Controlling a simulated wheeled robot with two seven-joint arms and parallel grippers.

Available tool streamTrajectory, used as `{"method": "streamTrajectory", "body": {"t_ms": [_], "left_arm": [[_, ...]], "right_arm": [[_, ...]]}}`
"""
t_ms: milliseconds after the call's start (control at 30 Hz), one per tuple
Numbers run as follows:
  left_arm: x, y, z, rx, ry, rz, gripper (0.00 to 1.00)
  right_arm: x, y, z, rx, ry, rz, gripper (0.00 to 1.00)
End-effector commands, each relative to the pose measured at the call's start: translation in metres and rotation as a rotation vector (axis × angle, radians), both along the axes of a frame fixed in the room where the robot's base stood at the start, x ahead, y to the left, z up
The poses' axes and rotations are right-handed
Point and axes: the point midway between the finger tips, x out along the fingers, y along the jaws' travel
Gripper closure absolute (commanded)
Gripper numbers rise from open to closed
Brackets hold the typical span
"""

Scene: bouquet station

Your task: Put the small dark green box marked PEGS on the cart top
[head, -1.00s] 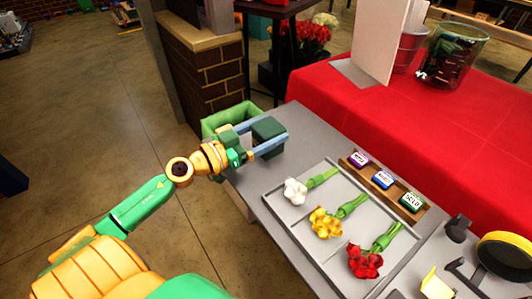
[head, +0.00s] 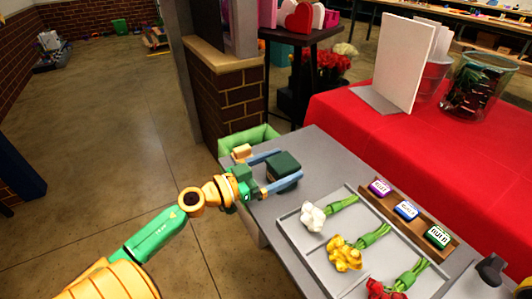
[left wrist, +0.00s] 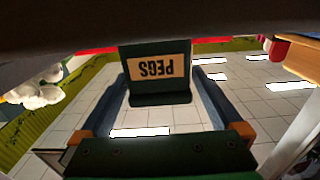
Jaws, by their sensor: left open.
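The small dark green PEGS box (head: 285,165) is at the far left end of the grey cart top (head: 330,160) and looks to be resting on it, though its underside is hidden. My left gripper (head: 284,168) reaches in from the left, its two blue fingers open on either side of the box. In the left wrist view the box (left wrist: 157,97) stands between the fingers, its tan PEGS label upside down in the picture. Narrow gaps show between box and fingers.
A grey tray (head: 296,242) with white, yellow and red flowers lies just in front of the box. A wooden rack (head: 413,213) holds purple, blue and green boxes. A green bin (head: 240,139) stands behind my gripper. A brick pillar (head: 235,100) rises beyond.

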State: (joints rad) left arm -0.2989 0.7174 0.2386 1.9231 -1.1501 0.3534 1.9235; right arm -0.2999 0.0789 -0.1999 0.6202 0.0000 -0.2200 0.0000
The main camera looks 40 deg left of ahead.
Motion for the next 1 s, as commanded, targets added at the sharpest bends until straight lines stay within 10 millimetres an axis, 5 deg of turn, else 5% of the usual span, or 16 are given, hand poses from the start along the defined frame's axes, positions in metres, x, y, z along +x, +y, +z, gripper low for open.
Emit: {"method": "streamTrajectory", "body": {"t_ms": [400, 567, 733, 1000], "left_arm": [[-0.082, 0.034, -0.002, 0.0, 0.005, 0.004, 0.0], [-0.101, 0.042, -0.001, 0.001, 0.002, 0.002, 0.0], [-0.061, 0.024, 0.016, 0.001, -0.004, -0.006, 0.0], [-0.024, 0.009, 0.006, -0.001, -0.005, -0.001, 0.0]], "right_arm": [[0.0, -0.001, -0.009, -0.002, 0.0, 0.001, 1.0], [0.0, -0.001, -0.009, -0.002, 0.0, 0.001, 1.0], [0.0, -0.001, 0.004, -0.002, 0.001, 0.001, 1.0], [0.0, -0.001, -0.001, -0.002, 0.001, 0.001, 1.0]]}}
